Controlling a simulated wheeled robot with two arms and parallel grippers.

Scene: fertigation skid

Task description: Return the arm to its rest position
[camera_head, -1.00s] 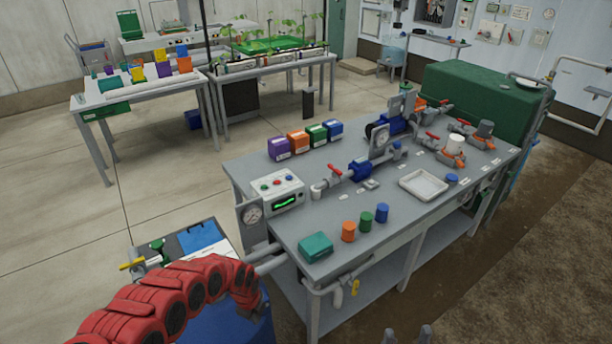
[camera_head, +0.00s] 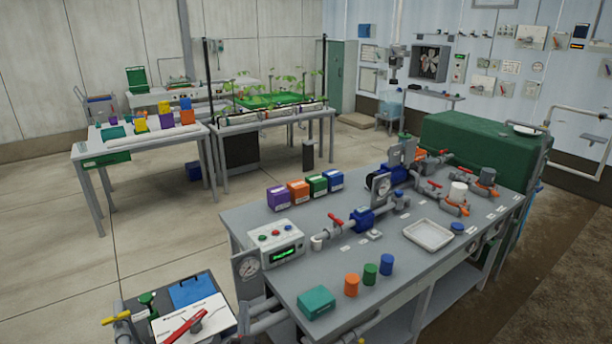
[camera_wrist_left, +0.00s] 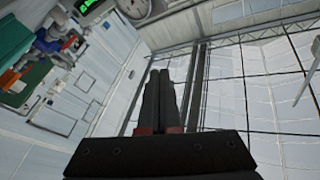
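My left gripper (camera_wrist_left: 160,75) shows in the left wrist view. Its two dark fingers lie side by side, closed together, with nothing visible between them. They point over pale floor, clear of the equipment. I cannot make out the left arm or gripper in the head view. My right gripper is in neither current view.
The grey skid bench (camera_head: 330,260) holds a control box (camera_head: 275,243), valves, a white tray (camera_head: 428,235) and coloured caps. At lower left, a small stand carries a blue plate (camera_head: 198,291) and a red-handled part (camera_head: 186,325). Open floor (camera_head: 150,225) lies left of the bench.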

